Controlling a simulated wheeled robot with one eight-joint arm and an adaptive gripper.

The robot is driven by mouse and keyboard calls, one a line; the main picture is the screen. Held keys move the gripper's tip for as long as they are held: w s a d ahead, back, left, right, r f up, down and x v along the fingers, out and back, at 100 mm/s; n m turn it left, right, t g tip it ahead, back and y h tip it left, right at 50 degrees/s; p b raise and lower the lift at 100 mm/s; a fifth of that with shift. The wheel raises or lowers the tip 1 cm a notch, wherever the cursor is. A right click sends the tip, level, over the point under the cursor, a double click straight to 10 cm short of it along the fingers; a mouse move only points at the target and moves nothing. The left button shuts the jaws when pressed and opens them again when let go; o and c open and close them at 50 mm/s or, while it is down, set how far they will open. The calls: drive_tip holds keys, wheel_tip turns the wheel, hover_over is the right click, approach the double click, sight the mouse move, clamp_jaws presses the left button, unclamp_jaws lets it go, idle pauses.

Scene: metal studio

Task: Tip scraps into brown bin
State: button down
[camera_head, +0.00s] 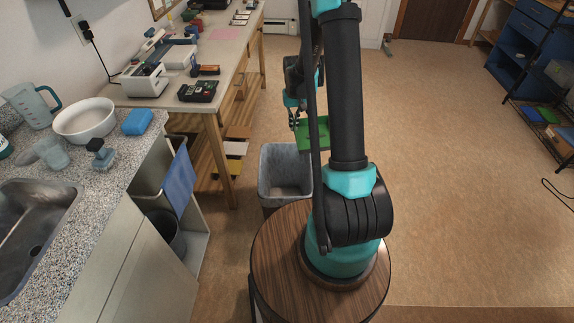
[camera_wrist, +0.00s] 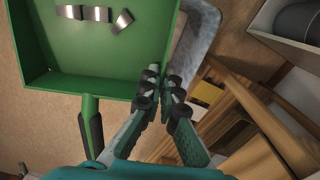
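A green dustpan (camera_wrist: 140,62) with a dark handle (camera_wrist: 90,128) fills the upper left of the wrist view. Several curled metal scraps (camera_wrist: 97,14) lie on its floor. My gripper (camera_wrist: 160,82) has its fingers close together on the dustpan's side wall near the corner, beside the handle. In the head view the dustpan (camera_head: 315,136) appears raised, just beyond and right of a speckled grey bin (camera_head: 288,164), with my gripper (camera_head: 295,122) at its left side. My arm hides part of the dustpan. In the wrist view, the bin's rim (camera_wrist: 203,22) shows past the dustpan.
The wooden workbench (camera_head: 222,104) and its shelf stand left of the bin. A counter with a sink (camera_head: 35,225) is nearer on the left, with a dark bin (camera_head: 165,235) beneath. A dark shelf rack (camera_head: 540,115) stands far right. The floor on the right is open.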

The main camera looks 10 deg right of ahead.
drive_tip(key=w+d+f+m+y, duration=0.1)
drive_tip(key=w+d+f+m, duration=0.3)
drive_tip(key=w+f+m, duration=0.5)
drive_tip(key=w+d+f+m, duration=0.4)
drive_tip(key=w+f+m, duration=0.25)
drive_tip(key=f, duration=0.45)
drive_tip(key=s+a+r+t+h, duration=0.1)
drive_tip(key=a+t+h, duration=0.1)
drive_tip(key=a+h, duration=0.5)
drive_tip(key=shift+a+r+t+h, duration=0.15)
drive_tip(key=shift+r+t+h, duration=0.2)
drive_tip(key=shift+h, duration=1.65)
drive_tip(key=shift+s, duration=0.1)
